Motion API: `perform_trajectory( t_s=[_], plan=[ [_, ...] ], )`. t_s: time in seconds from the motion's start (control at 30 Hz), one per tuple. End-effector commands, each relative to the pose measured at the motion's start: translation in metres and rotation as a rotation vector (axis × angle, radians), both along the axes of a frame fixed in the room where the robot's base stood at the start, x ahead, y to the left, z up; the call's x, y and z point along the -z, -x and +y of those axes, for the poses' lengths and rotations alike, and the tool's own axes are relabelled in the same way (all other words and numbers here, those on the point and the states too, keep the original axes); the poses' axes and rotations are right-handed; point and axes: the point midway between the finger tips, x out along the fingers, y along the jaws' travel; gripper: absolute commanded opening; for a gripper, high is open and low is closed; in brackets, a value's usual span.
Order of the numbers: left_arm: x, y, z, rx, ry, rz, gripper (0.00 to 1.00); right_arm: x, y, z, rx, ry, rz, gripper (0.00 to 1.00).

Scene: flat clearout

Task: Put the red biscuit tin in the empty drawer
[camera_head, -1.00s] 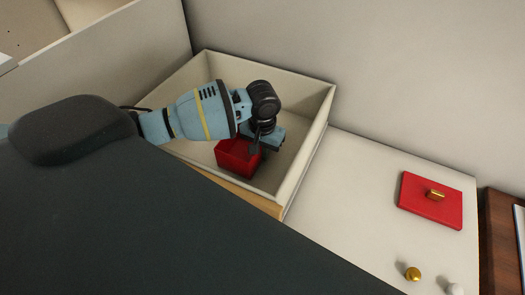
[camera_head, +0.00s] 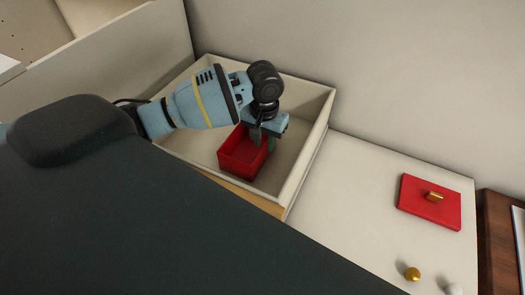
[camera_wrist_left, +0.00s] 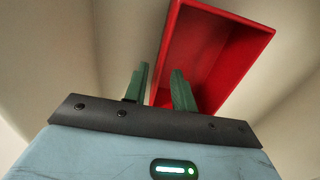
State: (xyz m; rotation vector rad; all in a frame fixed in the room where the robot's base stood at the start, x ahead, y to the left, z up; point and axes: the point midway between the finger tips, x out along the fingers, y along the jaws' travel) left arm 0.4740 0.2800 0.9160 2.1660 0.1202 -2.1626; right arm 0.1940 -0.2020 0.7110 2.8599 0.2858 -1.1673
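The red biscuit tin (camera_head: 236,163) is an open, lidless box inside the pale drawer (camera_head: 310,150), near its front side. It looks upright and seems to rest on the drawer floor. My left gripper (camera_head: 265,141) is over the tin's right side, pointing down. In the left wrist view the green fingers (camera_wrist_left: 158,88) are apart, with a gap between them, near one wall of the tin (camera_wrist_left: 222,50). Whether a fingertip touches that wall is unclear. My right gripper is not in view.
A red lid (camera_head: 420,207) with a gold handle lies on the pale top to the right. A wall stands behind the drawer. The drawer's back part is clear.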

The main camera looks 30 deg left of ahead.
Motion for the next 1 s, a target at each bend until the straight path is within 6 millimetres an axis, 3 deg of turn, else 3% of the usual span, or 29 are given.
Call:
perform_trajectory(
  t_s=[0.1,0.33,1.0],
  plan=[
    [-0.027,-0.001,0.0,0.0,-0.001,-0.006,0.26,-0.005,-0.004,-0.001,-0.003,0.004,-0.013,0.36],
    [-0.054,0.0,0.0,0.0,0.0,-0.002,0.26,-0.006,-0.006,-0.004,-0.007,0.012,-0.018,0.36],
    [-0.061,0.0,-0.002,0.015,-0.008,-0.006,0.26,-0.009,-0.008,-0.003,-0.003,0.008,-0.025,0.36]
  ],
)
